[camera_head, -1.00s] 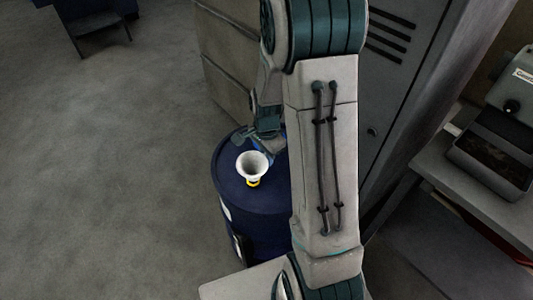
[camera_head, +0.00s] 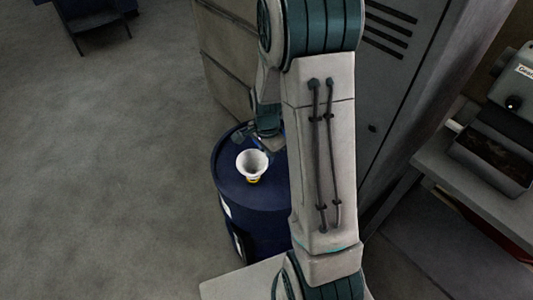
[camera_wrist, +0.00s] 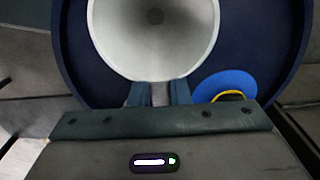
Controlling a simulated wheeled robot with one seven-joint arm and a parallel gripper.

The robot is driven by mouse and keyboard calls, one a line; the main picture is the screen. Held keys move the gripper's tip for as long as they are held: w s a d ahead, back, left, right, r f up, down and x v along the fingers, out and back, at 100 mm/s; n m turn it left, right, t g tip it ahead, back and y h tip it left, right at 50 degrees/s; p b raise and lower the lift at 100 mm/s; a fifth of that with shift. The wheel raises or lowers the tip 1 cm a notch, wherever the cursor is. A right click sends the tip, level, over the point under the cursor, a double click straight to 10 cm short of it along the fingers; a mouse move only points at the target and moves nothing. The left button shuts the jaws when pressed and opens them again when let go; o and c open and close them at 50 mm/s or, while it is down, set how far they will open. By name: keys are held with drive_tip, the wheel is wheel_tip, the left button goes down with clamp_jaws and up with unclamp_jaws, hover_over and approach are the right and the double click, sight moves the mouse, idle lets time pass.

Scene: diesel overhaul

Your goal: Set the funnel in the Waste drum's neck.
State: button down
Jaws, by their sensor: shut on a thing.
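The white funnel (camera_head: 252,165) is upright, wide mouth up, over the top of the dark blue Waste drum (camera_head: 228,190). My gripper (camera_wrist: 158,93) is shut on the funnel's near side in the wrist view, where the funnel's mouth (camera_wrist: 120,35) shows large. In the head view my gripper (camera_head: 269,149) is behind and right of the funnel, partly hidden by my arm. A small yellow part (camera_head: 253,180) shows just under the funnel. The funnel hides the drum's neck, so I cannot tell whether its spout is inside.
A brighter blue round piece with a yellow edge (camera_wrist: 226,84) lies on the drum top, right of my fingers. A grey locker (camera_head: 400,70) stands right of the drum. A bench with a dark tray (camera_head: 492,160) is at far right.

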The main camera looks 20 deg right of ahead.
drive_tip(key=shift+f+b, duration=0.75)
drive_tip(key=shift+f, duration=0.25)
idle(0.5)
drive_tip(key=c, duration=1.3)
unclamp_jaws()
drive_tip(key=shift+r, duration=0.1)
wheel_tip(320, 180, up, 14)
drive_tip(key=p, duration=0.2)
drive_tip(key=shift+p, duration=0.3)
